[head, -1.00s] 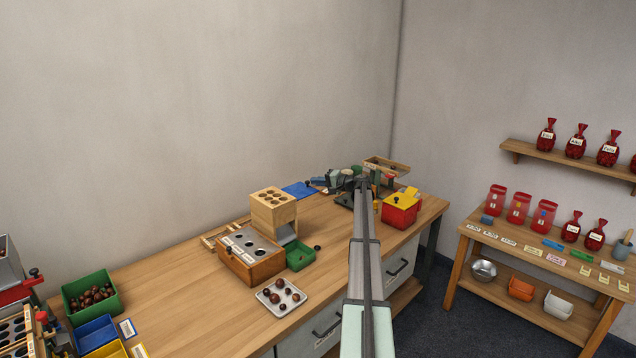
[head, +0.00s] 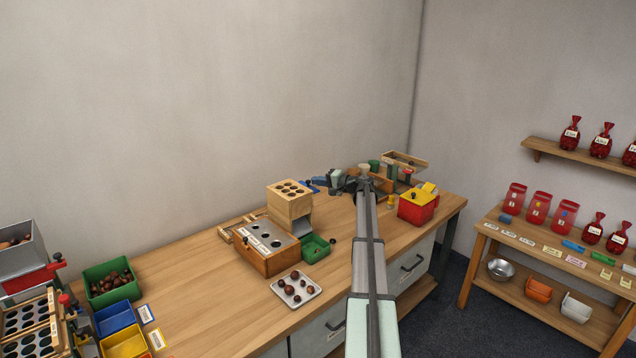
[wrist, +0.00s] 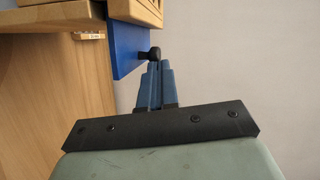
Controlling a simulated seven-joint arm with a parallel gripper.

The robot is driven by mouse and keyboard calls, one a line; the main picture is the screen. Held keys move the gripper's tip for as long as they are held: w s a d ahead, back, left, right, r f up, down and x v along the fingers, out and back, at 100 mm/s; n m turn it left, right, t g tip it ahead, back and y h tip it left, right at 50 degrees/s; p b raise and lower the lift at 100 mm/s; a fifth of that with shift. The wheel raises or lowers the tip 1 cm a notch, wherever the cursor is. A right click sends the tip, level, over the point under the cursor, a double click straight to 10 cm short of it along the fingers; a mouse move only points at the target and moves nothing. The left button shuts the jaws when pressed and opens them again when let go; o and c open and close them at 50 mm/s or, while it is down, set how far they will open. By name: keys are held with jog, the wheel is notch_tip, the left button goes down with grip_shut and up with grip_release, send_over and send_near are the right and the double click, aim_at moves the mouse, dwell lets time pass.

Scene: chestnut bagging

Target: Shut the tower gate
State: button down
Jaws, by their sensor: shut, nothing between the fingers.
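The wooden tower (head: 290,204), with a holed top, stands on the bench. Its blue gate plate (wrist: 126,44) with a black knob (wrist: 155,53) sticks out of the wood in the wrist view. In the head view only a small part of the gate (head: 312,187) shows behind the tower. My gripper (wrist: 155,66) is shut and empty. Its blue fingertips are right at the knob; whether they touch it I cannot tell. In the head view my gripper (head: 316,180) is just behind and right of the tower.
A wooden box with round holes (head: 267,252) stands before the tower, and a green tray (head: 316,248) beside it. A white tray of chestnuts (head: 297,290) lies nearer. A red and yellow box (head: 417,205) stands right of my arm. The wall is close behind the bench.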

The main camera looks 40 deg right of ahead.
jog(key=d+v, duration=0.2)
jog(key=v, duration=1)
jog(key=shift+d+r, duration=0.2)
jog(key=shift+d, duration=0.1)
jog(key=s+a+f+n+g+h, duration=0.1)
jog(key=s+a+f+n+g, duration=0.25)
jog(key=s+a+f, duration=0.9)
jog(key=s+a+f+n+g+h, duration=0.15)
jog(key=s+a+f+g, duration=0.35)
jog(key=s+a+f, duration=0.65)
jog(key=s+a+f+n+g+y, duration=0.1)
jog(key=s+a+f+n+g, duration=0.2)
jog(key=a+f, duration=0.95)
jog(key=s+a+f+g+y, duration=0.1)
jog(key=s+a+f+g, duration=0.25)
jog(key=a+f, duration=0.85)
jog(key=s+a+f+n+g+h, duration=0.2)
jog(key=s+a+f+g, duration=0.1)
jog(key=s+a, duration=0.6)
jog(key=s+a+f+n+g+h, duration=0.2)
jog(key=s+a+f+g, duration=0.1)
jog(key=s+a, duration=0.7)
jog(key=shift+s+a+f+n+g, duration=0.3)
jog(key=shift+a+n+g, duration=0.1)
jog(key=shift+a+g, duration=0.3)
